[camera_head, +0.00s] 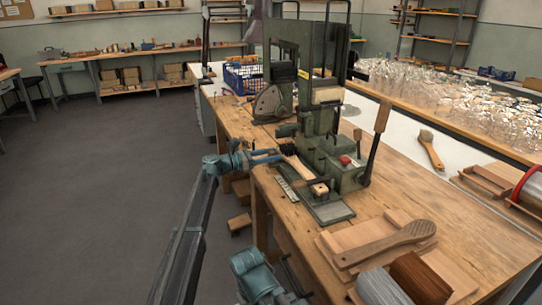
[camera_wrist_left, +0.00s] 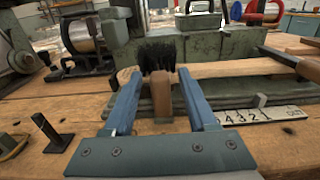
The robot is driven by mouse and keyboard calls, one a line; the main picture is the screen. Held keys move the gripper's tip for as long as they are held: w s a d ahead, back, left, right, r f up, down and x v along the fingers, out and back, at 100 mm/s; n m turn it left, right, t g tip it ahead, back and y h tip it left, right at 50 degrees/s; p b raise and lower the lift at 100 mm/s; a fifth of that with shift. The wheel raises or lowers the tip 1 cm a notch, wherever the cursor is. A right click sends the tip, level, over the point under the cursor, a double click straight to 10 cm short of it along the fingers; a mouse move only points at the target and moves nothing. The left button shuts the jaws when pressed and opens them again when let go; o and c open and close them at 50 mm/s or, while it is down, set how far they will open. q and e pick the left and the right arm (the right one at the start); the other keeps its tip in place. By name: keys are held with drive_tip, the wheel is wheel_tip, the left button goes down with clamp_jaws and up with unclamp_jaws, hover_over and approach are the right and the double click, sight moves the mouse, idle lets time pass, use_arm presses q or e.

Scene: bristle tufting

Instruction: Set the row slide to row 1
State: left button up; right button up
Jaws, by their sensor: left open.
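The tufting machine (camera_head: 318,125) is green and stands on the wooden bench. A brush with pale wooden handle (camera_wrist_left: 230,70) and dark bristles (camera_wrist_left: 158,54) lies across it. A white number scale (camera_head: 287,188) lies along the machine's near side; it also shows in the left wrist view (camera_wrist_left: 262,115), with 4, 3 and 2 readable. A small brown upright block (camera_wrist_left: 162,96), seemingly the row slide's handle, stands between the fingers of my left gripper (camera_wrist_left: 159,85). The fingers are apart, with visible gaps. Which row the slide is at cannot be read. My left gripper also shows in the head view (camera_head: 278,155).
A lever with a wooden grip (camera_head: 382,117) rises right of the machine. A wooden paddle (camera_head: 388,243) and boards lie at the bench front. A loose brush (camera_head: 431,148) and glassware (camera_head: 440,95) are on the right. A teal part of my own body shows at the bottom.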

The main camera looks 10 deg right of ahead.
use_arm(q)
drive_tip(key=s+a, duration=0.2)
drive_tip(key=a, duration=1.1)
drive_tip(key=shift+s+a, duration=0.3)
drive_tip(key=shift+s, duration=0.05)
drive_tip(key=s+a+f+m+g+y, duration=0.1)
drive_tip(key=s+a+f+m+y, duration=0.3)
drive_tip(key=s+f, duration=0.55)
drive_tip(key=s+a+f+m+g+y, duration=0.15)
drive_tip(key=s+f+m+y, duration=0.45)
drive_tip(key=s, duration=0.6)
drive_tip(key=s+a+f+m+y, duration=0.3)
drive_tip(key=s+a+m, duration=0.2)
drive_tip(key=s+a, duration=0.3)
drive_tip(key=s+a+f+m+y, duration=0.35)
drive_tip(key=s+a, duration=0.25)
drive_tip(key=s, duration=0.3)
drive_tip(key=s+d+r+m+p, duration=0.1)
drive_tip(key=s+d+r+p, duration=0.1)
drive_tip(key=r+p, duration=0.6)
drive_tip(key=s+d+r+m+y+p, duration=0.1)
drive_tip(key=d+r+p, duration=0.3)
drive_tip(key=r+p, duration=0.4)
drive_tip(key=s+d+r+m+g+y+p, duration=0.1)
drive_tip(key=s+d+r+m+p, duration=0.2)
drive_tip(key=r+p, duration=0.5)
drive_tip(key=shift+s+d+r+p, duration=0.15)
drive_tip(key=shift+s+r+p, duration=0.05)
drive_tip(key=shift+r+p, duration=0.2)
